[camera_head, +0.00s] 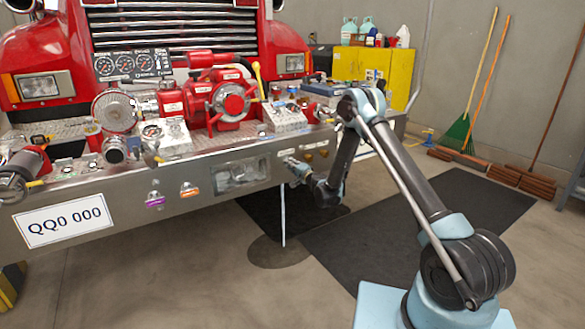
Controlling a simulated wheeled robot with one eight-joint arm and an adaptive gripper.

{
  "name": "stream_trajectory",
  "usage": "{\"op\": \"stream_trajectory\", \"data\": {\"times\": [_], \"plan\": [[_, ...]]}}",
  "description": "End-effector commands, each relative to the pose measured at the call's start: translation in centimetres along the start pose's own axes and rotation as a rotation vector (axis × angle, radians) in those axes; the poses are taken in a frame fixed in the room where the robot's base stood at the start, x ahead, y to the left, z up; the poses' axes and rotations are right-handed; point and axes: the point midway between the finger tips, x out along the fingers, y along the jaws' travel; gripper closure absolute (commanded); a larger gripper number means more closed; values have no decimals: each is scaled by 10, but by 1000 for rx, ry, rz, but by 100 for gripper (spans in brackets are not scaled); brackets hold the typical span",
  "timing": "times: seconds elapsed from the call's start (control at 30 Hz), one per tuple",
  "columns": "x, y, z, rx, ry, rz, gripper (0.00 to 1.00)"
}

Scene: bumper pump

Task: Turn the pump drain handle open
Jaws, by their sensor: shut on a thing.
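My gripper (297,168) is at the front face of the truck's steel bumper (90,190), right of the recessed panel. It is shut on the pump drain handle, which the fingers mostly hide. The exact turn of the handle is too small to tell. A thin pale vertical streak (283,218), like a stream of water, runs from below the bumper near my gripper down to the floor. A dark round patch (280,252) lies on the floor where it ends. The red pump (228,98) sits on the bumper above.
Small brass fittings (323,153) are on the bumper just right of my gripper. Purple (155,201) and orange (189,190) handles are further left. Gauges and valves crowd the bumper top. A yellow cabinet (375,75) and brooms stand behind. The floor in front is open, with dark mats (430,225).

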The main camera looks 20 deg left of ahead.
Motion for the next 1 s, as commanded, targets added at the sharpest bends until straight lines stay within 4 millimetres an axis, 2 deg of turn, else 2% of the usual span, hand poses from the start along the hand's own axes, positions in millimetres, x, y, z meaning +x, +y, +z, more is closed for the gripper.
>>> {"op": "stream_trajectory", "data": {"times": [0.23, 0.63, 0.67, 0.7, 1.0], "plan": [[-1, 1, 1, -166, -1, 0, 100], [-1, 2, 0, -196, -1, 0, 100], [-1, 2, 0, -196, -1, 0, 79], [-1, 2, 0, -196, -1, 0, 70], [-1, 1, -1, -194, 1, 0, 70]]}}
